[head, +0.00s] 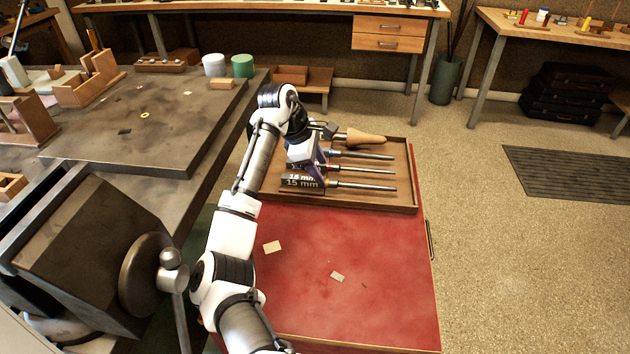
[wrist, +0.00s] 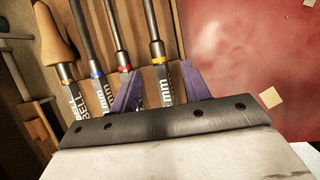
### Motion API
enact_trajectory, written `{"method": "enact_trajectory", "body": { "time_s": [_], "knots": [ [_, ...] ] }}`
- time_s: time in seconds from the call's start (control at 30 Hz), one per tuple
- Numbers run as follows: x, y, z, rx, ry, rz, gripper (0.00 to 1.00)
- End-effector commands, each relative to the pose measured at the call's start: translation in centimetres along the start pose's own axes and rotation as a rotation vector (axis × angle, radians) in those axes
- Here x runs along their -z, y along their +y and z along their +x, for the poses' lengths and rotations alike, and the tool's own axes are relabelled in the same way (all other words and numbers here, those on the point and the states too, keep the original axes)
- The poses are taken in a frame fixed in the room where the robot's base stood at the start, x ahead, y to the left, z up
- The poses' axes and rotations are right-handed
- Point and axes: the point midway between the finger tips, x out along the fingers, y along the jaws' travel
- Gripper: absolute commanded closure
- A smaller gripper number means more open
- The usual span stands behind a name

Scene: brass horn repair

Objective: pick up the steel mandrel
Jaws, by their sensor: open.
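Three steel mandrels lie side by side in a shallow wooden tray (head: 408,206) in the head view. The nearest mandrel (head: 365,187) has a block end labelled 15 mm. In the wrist view, they show a yellow-banded mandrel (wrist: 153,30), a red-banded mandrel (wrist: 114,30) and a blue-banded mandrel (wrist: 82,30). My gripper (wrist: 160,88) is open, with the yellow-banded mandrel's labelled end between its purple fingers. I cannot tell whether they touch it. In the head view my gripper (head: 318,155) is over the tray's left part and partly hides the mandrel ends.
A wooden bell-shaped mandrel (head: 362,137) lies at the tray's far side. The red bench top (head: 380,270) in front is mostly clear, with small pale pieces on it. A dark bench (head: 140,125) stands left, with a white pot (head: 214,65) and a green pot (head: 242,66).

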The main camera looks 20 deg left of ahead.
Motion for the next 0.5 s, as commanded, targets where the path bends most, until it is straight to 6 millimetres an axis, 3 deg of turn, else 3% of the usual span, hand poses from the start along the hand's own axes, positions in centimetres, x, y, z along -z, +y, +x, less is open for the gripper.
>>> {"method": "enact_trajectory", "body": {
  "time_s": [0.2, 0.5],
  "knots": [
    [-0.2, 0.0, 1.4, 0.0, 0.0, 0.001, 0.53],
    [-0.7, 0.1, 5.4, 0.0, 0.0, 0.0, 0.53]
  ]
}}
